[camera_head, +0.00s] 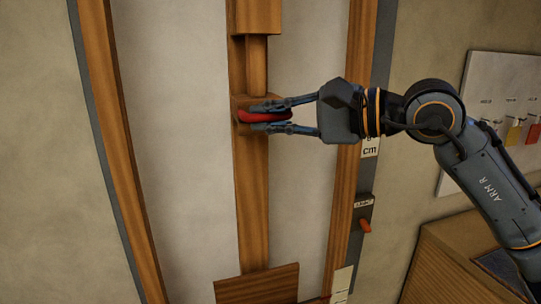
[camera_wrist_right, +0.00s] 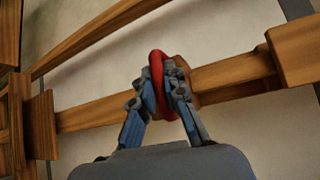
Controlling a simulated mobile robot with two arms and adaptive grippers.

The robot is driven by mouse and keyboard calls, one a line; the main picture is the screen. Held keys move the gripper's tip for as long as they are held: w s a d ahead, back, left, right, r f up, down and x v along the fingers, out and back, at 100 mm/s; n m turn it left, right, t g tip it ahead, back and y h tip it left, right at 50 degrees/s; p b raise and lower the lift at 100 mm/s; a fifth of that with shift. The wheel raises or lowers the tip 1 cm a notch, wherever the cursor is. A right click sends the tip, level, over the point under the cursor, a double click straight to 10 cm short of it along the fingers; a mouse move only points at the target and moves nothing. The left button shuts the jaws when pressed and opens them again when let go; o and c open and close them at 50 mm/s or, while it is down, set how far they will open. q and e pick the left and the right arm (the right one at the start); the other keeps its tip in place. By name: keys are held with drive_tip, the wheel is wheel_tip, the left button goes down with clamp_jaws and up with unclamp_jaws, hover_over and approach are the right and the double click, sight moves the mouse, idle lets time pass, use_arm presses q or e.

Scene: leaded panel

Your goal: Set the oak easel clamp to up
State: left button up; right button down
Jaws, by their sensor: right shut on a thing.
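The oak easel clamp is a wooden block (camera_head: 241,103) on the upright central oak post (camera_head: 252,200) in the head view. A red ring-like handle (camera_head: 262,113) sits at the front of the block. My right gripper (camera_head: 268,115) comes in from the right and is shut on the red handle. In the right wrist view the red handle (camera_wrist_right: 156,75) stands between the fingertips of the right gripper (camera_wrist_right: 162,85), with the wooden block (camera_wrist_right: 186,80) just behind it. The fingers hide part of the handle and block. My left gripper is in neither view.
A larger wooden block (camera_head: 257,17) is on the post above the clamp. A wooden ledge (camera_head: 257,284) crosses the post below. A dark box with an orange lever (camera_head: 365,226) is on the right frame. A panel with coloured tags (camera_head: 497,110) and a wooden cabinet (camera_head: 455,262) stand at right.

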drive_tip(key=shift+d+r+p, duration=0.1)
drive_tip(key=shift+r+p, duration=0.2)
drive_tip(key=shift+r, duration=2)
drive_tip(key=c, duration=1.4)
unclamp_jaws()
drive_tip(key=shift+o, duration=0.2)
drive_tip(key=shift+f, duration=0.1)
drive_tip(key=v, duration=1.1)
drive_tip(key=shift+s+d, duration=0.25)
drive_tip(key=shift+d, duration=0.05)
